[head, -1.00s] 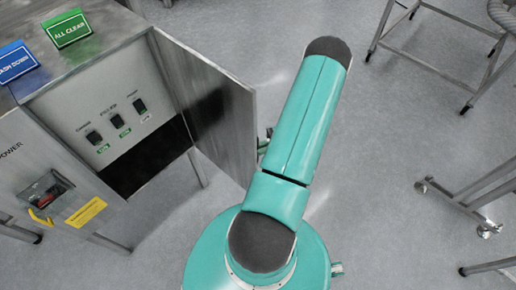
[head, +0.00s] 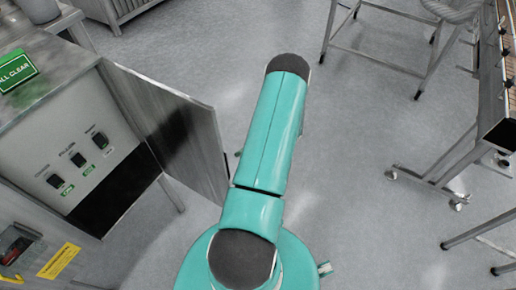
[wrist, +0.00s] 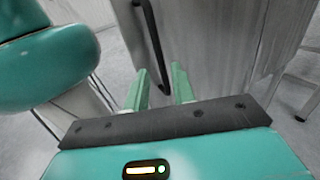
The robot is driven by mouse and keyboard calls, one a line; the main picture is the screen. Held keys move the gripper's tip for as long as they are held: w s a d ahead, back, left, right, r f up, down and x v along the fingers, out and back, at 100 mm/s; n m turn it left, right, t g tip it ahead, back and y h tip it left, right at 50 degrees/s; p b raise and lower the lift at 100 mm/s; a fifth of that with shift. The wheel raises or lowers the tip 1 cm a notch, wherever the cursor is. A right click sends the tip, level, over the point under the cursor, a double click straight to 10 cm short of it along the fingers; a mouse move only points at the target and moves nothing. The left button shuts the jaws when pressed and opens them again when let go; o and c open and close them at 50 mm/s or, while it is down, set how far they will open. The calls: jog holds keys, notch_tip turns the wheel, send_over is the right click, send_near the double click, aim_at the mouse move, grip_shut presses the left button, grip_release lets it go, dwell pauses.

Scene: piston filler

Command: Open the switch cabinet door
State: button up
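The switch cabinet (head: 35,140) stands at the left in the head view. Its grey metal door (head: 165,125) is swung well out from the front, and the switch panel (head: 75,160) shows. In the wrist view, a dark bar handle (wrist: 153,45) runs along a grey metal panel (wrist: 205,45) that looks like the door. In the head view my arm hides the gripper.
A green "ALL CLEAR" sign (head: 17,72) is on the cabinet top. A metal stand (head: 385,45) is at the upper right, and a wheeled frame (head: 440,175) stands at the right. Grey floor (head: 345,140) lies clear between my arm and these.

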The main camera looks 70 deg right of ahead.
jog(key=v, duration=0.6)
jog(key=shift+s+d, duration=0.15)
dwell(0.4)
